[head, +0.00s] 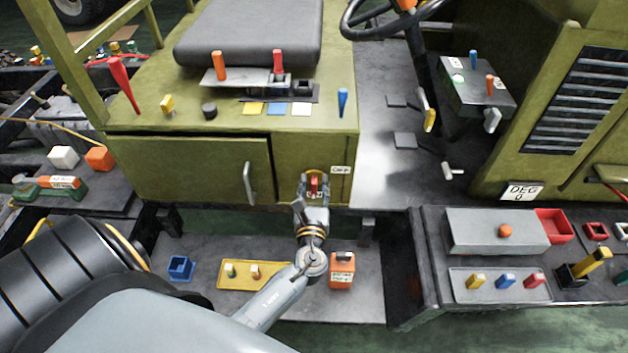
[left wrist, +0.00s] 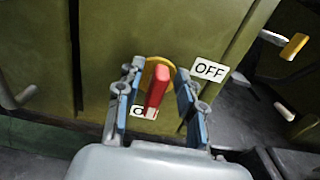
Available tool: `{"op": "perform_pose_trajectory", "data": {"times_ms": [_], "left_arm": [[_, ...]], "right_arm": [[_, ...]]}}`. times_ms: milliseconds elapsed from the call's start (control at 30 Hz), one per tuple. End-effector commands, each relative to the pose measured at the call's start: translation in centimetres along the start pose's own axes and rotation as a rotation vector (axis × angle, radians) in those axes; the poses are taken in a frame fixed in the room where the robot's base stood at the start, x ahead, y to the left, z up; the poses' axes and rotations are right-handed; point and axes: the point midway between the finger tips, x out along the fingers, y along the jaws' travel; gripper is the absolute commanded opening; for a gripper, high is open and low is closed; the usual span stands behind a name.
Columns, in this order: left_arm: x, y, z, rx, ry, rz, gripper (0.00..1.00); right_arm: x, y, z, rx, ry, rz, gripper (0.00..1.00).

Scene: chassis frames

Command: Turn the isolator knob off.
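The isolator knob is a red handle (left wrist: 157,87) on a yellow round base (left wrist: 158,66), set in the green front panel of the seat box. In the head view, the red handle (head: 314,184) shows between my fingers. A white OFF label (left wrist: 209,70) is at its upper right. Another label (left wrist: 138,111), partly hidden by the handle and seemingly ON, is just below it. The handle looks roughly upright, leaning slightly. My left gripper (head: 314,178) is open, its blue-padded fingers (left wrist: 156,98) on either side of the handle with gaps. My right gripper is not in view.
A cabinet door handle (head: 249,184) stands out left of the knob. Levers, including a blue one (head: 343,102), stand on the box top above. Below are a yellow tray (head: 226,283) and an orange block (head: 342,271). The floor panel (head: 385,170) to the right is mostly clear.

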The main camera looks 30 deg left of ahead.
Motion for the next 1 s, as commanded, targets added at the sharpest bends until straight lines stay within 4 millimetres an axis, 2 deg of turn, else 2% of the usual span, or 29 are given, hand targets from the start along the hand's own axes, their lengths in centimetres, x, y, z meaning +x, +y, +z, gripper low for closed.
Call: {"op": "perform_pose_trajectory", "data": {"times_ms": [367,533,1000], "left_arm": [[0.54,0.04,0.00,-0.001,0.000,0.001,0.36],[0.52,0.03,0.00,-0.001,0.000,0.001,0.01],[0.50,0.14,-0.21,-0.057,0.000,0.001,0.00]], "right_arm": [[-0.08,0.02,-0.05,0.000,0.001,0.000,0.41],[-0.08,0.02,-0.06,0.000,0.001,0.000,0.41],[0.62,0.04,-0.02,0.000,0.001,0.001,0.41]]}}
